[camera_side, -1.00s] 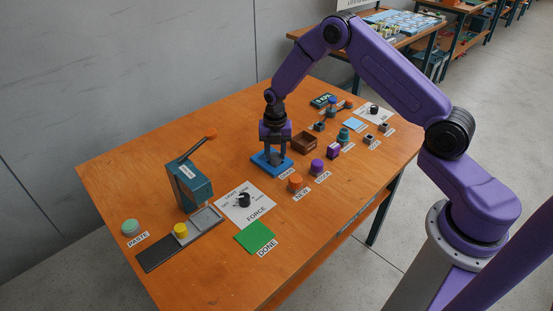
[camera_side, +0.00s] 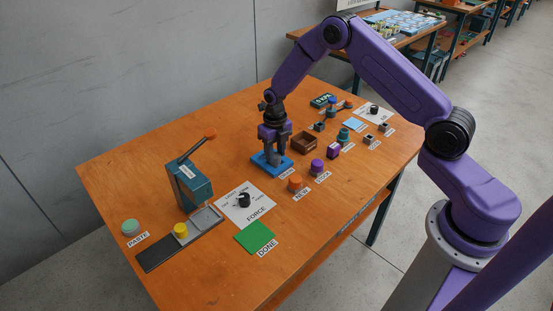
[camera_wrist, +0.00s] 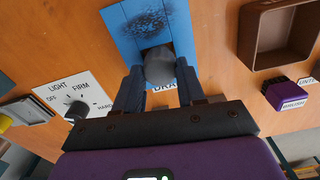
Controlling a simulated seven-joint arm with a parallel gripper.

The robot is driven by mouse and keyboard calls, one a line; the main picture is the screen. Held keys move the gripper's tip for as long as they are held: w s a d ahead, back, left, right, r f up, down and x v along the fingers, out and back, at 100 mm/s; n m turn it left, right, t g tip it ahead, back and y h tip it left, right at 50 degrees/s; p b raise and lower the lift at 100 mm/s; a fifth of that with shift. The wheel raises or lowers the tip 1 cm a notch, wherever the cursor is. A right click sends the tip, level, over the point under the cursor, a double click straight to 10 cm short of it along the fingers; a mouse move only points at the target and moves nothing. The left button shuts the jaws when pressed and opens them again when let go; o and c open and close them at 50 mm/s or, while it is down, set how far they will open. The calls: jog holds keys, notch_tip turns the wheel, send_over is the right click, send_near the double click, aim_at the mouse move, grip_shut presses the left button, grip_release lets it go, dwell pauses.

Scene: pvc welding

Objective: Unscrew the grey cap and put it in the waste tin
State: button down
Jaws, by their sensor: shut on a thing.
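My gripper (camera_side: 273,160) points down over the blue block (camera_side: 257,164) near the table's middle. In the wrist view its two dark fingers (camera_wrist: 158,90) are shut on the grey cap (camera_wrist: 160,64), a round dark-grey piece at the edge of the blue block (camera_wrist: 126,30). The block has a dark speckled patch on top. In the side view the fingers mostly hide the cap, and I cannot tell whether it is loose. A brown open-topped box (camera_side: 293,141) stands right of the gripper and looks empty in the wrist view (camera_wrist: 248,40); I cannot confirm it is the waste tin.
An orange cap (camera_side: 295,183) and purple pieces (camera_side: 317,166) stand close in front and to the right. The force dial (camera_side: 243,200), green DONE pad (camera_side: 255,237) and teal press (camera_side: 190,182) are to the left. Bare table lies behind the blue block.

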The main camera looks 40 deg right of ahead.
jog(key=shift+n, duration=0.6)
jog(key=c, duration=0.6)
grip_release()
jog(key=shift+r, duration=0.1)
jog(key=shift+r, duration=4.4)
jog(key=shift+c, duration=0.4)
